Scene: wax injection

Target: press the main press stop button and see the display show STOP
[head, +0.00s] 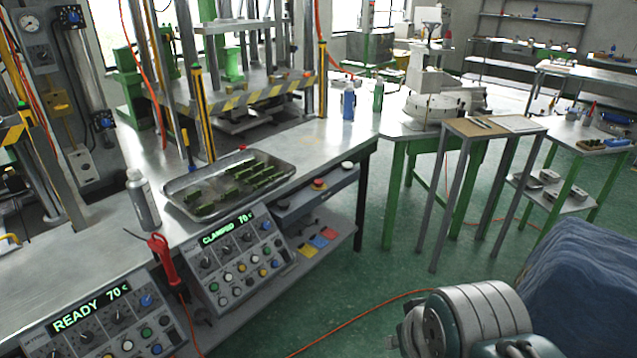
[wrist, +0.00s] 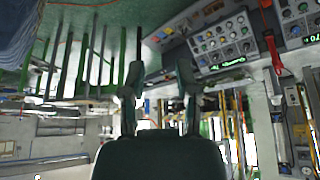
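Two control panels stand on the bench front in the head view. The left panel (head: 110,330) has a green display (head: 90,308) reading READY 70. The middle panel (head: 240,262) has a display (head: 228,228) reading CLAMPED and a number like 70. Both carry knobs and coloured buttons. A red mushroom button (head: 319,184) sits on a grey box right of the middle panel; I cannot read which button is the main press stop. My gripper (wrist: 160,76) is open and empty in the wrist view, apart from the panels. That view is upside down and also shows the middle panel (wrist: 222,42).
An orange cable (head: 350,322) crosses the green floor. A blue-covered object (head: 585,290) stands right. The floor before the bench is mostly free.

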